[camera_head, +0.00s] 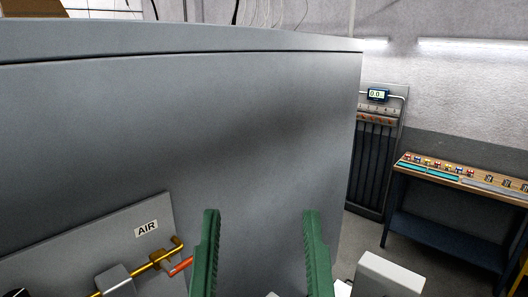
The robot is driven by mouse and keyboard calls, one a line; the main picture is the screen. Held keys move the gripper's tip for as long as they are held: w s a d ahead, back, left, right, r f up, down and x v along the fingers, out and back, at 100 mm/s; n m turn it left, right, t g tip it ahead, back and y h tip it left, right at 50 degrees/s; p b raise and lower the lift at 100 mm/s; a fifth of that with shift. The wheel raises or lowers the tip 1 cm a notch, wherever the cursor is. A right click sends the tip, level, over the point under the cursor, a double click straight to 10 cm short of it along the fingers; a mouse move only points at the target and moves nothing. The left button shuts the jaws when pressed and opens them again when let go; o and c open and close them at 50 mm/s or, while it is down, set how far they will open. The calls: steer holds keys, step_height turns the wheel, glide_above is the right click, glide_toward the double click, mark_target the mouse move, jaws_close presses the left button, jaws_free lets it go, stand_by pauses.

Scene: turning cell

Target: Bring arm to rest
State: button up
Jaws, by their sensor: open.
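My gripper (262,224) shows at the bottom middle of the head view as two green fingers. The fingers stand wide apart, and nothing is between them except the grey machine panel (190,120) behind. The gripper is open and empty. The rest of my arm is mostly cut off by the bottom edge.
A plate marked AIR (147,229) with a yellow pipe (130,270) and an orange-red handle (181,266) is left of my gripper. A workbench (465,180) with small parts stands at the right. A dark rack (374,150) with a display (377,95) stands behind. Floor shows between.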

step_height(320, 180, up, 7)
steer(key=p, duration=0.3)
steer(key=shift+p, duration=0.3)
steer(key=shift+w, duration=0.1)
stand_by(0.6)
